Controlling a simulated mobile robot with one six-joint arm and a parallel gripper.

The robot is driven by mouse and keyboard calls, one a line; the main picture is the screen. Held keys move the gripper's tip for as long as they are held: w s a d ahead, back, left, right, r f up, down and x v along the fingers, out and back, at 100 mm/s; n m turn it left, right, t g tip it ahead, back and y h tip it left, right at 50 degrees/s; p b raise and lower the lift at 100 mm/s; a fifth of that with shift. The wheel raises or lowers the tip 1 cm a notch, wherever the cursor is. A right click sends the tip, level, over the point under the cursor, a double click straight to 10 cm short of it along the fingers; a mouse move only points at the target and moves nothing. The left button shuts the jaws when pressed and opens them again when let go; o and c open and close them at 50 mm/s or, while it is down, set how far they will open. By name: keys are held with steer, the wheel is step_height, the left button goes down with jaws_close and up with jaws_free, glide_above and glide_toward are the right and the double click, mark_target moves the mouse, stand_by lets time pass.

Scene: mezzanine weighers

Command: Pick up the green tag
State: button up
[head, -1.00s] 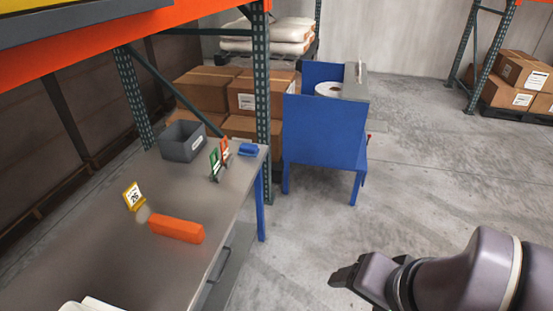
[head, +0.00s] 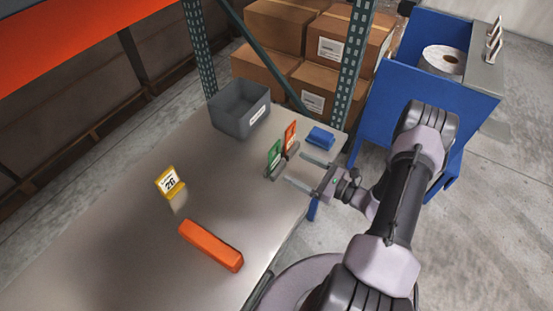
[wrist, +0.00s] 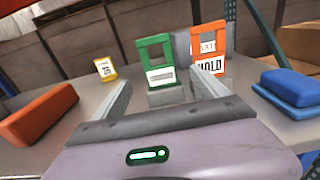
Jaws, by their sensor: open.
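The green tag (head: 274,155) stands upright in a small holder near the right edge of the grey table. In the wrist view the green tag (wrist: 157,62) is ahead of my gripper, between the two fingers in the picture. An orange tag (head: 290,135) marked HOLD stands close beside it, to its right in the wrist view (wrist: 207,45). My gripper (head: 303,171) is open and empty at the table's right edge, its fingers pointing at the tags. It also shows in the wrist view (wrist: 163,92). I cannot tell the exact gap between fingertips and tag.
A grey bin (head: 240,107) stands at the back. A yellow tag (head: 169,181) and an orange bar (head: 211,245) are nearer on the table. A rack post (head: 355,70) rises behind the table's far corner.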

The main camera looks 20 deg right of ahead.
mark_target(275, 158)
steer(key=b+x, duration=0.1)
steer(key=x, duration=0.5)
steer(key=shift+a+f, duration=0.15)
steer(key=b+x, duration=0.1)
steer(key=x, duration=0.4)
steer(key=shift+w+a+b, duration=0.1)
steer(key=shift+b, duration=0.3)
steer(key=shift+w+a+r, duration=0.15)
steer(key=shift+w+r, duration=0.15)
steer(key=shift+w, duration=0.05)
steer(key=c, duration=1.4)
